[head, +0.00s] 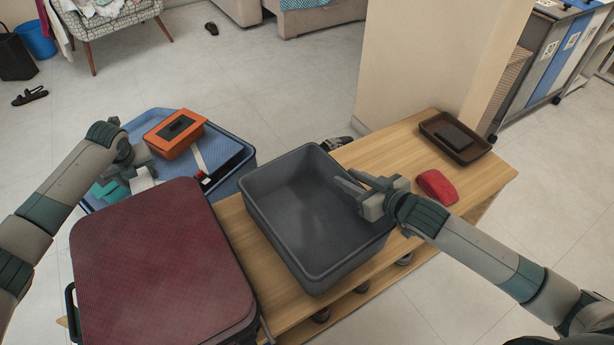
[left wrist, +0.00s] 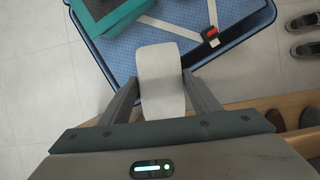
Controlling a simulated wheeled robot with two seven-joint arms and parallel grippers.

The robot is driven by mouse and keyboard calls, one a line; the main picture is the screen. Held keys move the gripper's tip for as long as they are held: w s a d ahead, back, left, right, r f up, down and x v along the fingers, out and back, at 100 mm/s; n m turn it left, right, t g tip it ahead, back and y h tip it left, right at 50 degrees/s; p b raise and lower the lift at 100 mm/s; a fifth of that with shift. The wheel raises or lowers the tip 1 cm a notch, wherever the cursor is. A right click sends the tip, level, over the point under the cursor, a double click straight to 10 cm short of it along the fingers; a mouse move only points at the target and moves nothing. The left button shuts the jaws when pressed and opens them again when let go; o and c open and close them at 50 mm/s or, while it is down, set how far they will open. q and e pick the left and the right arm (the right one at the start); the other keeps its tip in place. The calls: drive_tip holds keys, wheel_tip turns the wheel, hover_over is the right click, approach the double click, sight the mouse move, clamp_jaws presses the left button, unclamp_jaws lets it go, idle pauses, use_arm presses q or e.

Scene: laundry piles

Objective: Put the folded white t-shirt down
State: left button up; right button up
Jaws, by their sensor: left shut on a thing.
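The folded white t-shirt (left wrist: 160,65) shows in the left wrist view as a narrow white bundle between my left fingers. My left gripper (left wrist: 160,88) is shut on it and holds it over the near edge of the open suitcase's blue compartment (left wrist: 235,72). In the head view my left gripper (head: 139,172) is over the blue compartment (head: 238,170), behind the raised maroon lid (head: 160,265). A bit of the white t-shirt (head: 143,181) shows there; the lid may hide more. My right gripper (head: 350,184) is open and empty over the grey bin (head: 300,272).
An orange box (head: 174,134) and a teal item (head: 110,191) lie in the suitcase. The bin stands on a wooden bench (head: 375,140) with a red cloth item (head: 436,186) and a dark tray (head: 455,137). A pillar (head: 420,60) rises behind.

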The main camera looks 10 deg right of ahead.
drive_tip(key=shift+c, duration=0.3)
clamp_jaws()
use_arm(q)
drive_tip(key=shift+d, duration=0.1)
drive_tip(key=s+d+r+m+h, duration=0.1)
drive_tip(key=d+r+m, duration=0.25)
drive_tip(key=d, duration=0.65)
drive_tip(key=s+d+r+m+h, duration=0.15)
drive_tip(key=d+r, duration=0.35)
drive_tip(key=d, duration=0.6)
drive_tip(key=s+d+r+m+h, duration=0.1)
drive_tip(key=s+d+r+m, duration=0.2)
drive_tip(key=d, duration=0.7)
drive_tip(key=s+d+r+m+h, duration=0.1)
drive_tip(key=s+d+r+m, duration=0.25)
drive_tip(key=s+d, duration=0.6)
drive_tip(key=s+d+m+g, duration=0.1)
drive_tip(key=s+d+m, duration=0.1)
drive_tip(key=s, duration=0.5)
drive_tip(key=s+d+f+m+g+h, duration=0.1)
drive_tip(key=s+d+m, duration=0.1)
drive_tip(key=s, duration=0.5)
drive_tip(key=shift+s+d+f+m, duration=0.15)
drive_tip(key=shift+s+m, duration=0.25)
drive_tip(key=shift+m, duration=0.25)
